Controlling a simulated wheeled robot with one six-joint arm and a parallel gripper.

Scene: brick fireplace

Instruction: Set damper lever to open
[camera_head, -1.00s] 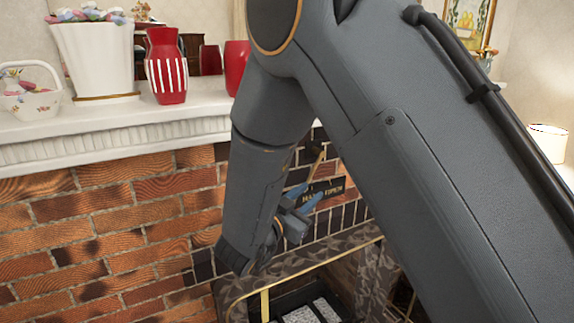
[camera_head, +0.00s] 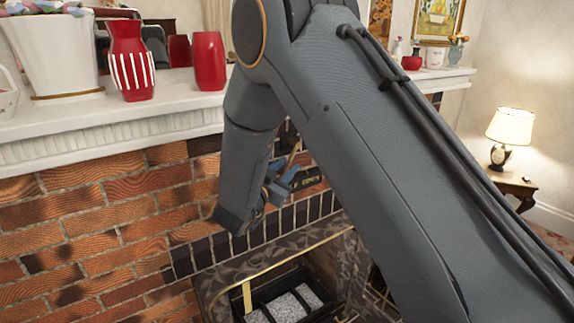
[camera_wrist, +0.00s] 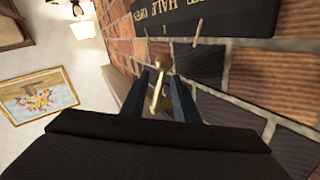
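The damper lever is a thin brass rod with a round knob; in the wrist view the lever (camera_wrist: 162,64) stands between my gripper's two fingers. My gripper (camera_wrist: 160,78) looks open around it, with the fingers apart; whether either finger touches the rod is hard to tell. In the head view my gripper (camera_head: 285,183) is at the brick wall above the firebox, with the lever (camera_head: 295,152) just above it. The dark label plate (camera_head: 308,180) is partly hidden by my gripper.
A white mantel shelf (camera_head: 110,120) runs above the brick wall (camera_head: 110,215), holding a striped red vase (camera_head: 131,65) and a plain red vase (camera_head: 209,62). Below is the firebox with a brass-edged surround (camera_head: 265,262). A lit lamp (camera_head: 508,130) stands at the right.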

